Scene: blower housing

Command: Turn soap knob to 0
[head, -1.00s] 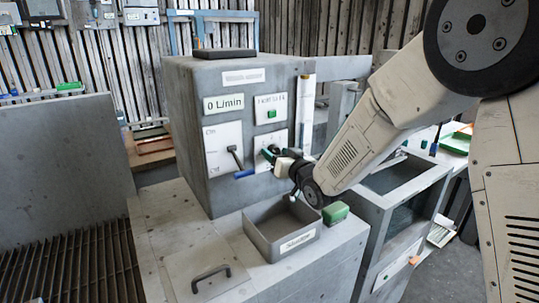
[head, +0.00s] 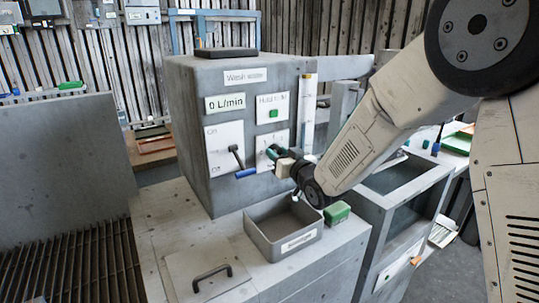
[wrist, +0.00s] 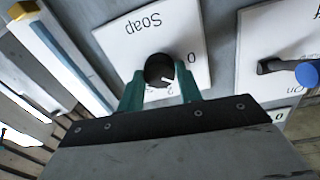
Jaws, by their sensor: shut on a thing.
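The soap knob (wrist: 159,70) is a dark round knob on a white plate (wrist: 128,47) lettered "Soap", which appears upside down in the wrist view. A short white mark on the knob points to the lower right in that view, between the "2" and the "0". My gripper (wrist: 160,86) has its green fingers on either side of the knob and is shut on it. In the head view my gripper (head: 272,153) is at the white plate (head: 272,140) on the grey housing's front, hiding most of the knob.
Close beside the knob is a lever (head: 236,155) with a blue end (head: 246,172), on a plate marked "On". Above are a "0 L/min" display (head: 225,104) and a green button (head: 273,114). Below stand an open grey tray (head: 283,228) and a green block (head: 337,212).

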